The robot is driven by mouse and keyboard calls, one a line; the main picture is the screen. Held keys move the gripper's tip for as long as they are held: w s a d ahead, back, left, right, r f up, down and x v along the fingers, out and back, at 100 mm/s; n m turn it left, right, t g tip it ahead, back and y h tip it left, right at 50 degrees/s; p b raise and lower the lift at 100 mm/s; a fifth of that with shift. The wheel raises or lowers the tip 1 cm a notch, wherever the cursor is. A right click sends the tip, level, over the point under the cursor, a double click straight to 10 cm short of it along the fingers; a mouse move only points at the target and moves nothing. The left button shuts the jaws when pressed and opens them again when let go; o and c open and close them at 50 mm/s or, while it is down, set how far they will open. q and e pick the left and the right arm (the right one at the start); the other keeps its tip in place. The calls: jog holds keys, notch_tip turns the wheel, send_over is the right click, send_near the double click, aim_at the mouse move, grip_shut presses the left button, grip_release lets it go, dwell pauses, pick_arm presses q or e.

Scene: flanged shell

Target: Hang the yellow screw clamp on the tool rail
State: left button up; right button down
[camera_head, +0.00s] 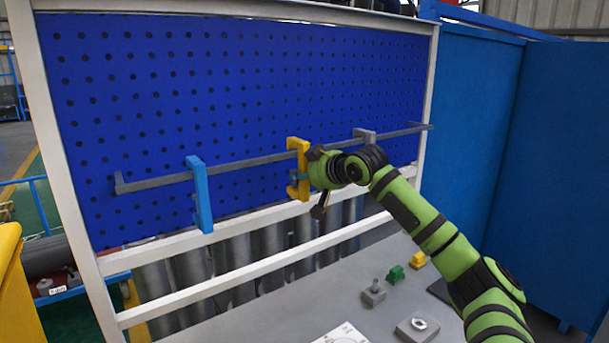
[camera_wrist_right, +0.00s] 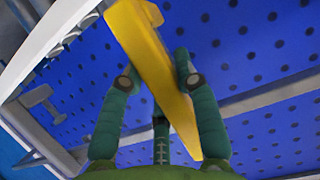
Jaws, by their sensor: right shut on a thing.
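The yellow screw clamp (camera_head: 304,155) is upright at the middle of the tool rail (camera_head: 240,164), in front of the blue pegboard. Its top end is level with the rail and overlaps it in the head view; I cannot tell whether the rail bears it. My right gripper (camera_head: 302,181) is shut on the clamp's lower part, coming from the right. In the right wrist view the yellow clamp (camera_wrist_right: 143,40) runs between the fingers of my right gripper (camera_wrist_right: 158,78). The rail also shows there (camera_wrist_right: 270,97). My left gripper is out of view.
A blue clamp (camera_head: 201,196) hangs on the rail to the left, and a grey piece (camera_head: 365,136) sits on it to the right. The grey table (camera_head: 285,318) below holds a green block (camera_head: 395,273), a yellow block (camera_head: 418,260) and grey parts (camera_head: 374,292). Blue panels (camera_head: 475,130) stand at the right.

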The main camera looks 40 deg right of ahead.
jog(key=shift+r, duration=0.1)
jog(key=c, duration=0.8)
grip_release()
jog(key=shift+c, duration=0.2)
jog(key=shift+s, duration=0.1)
jog(key=v, duration=1.2)
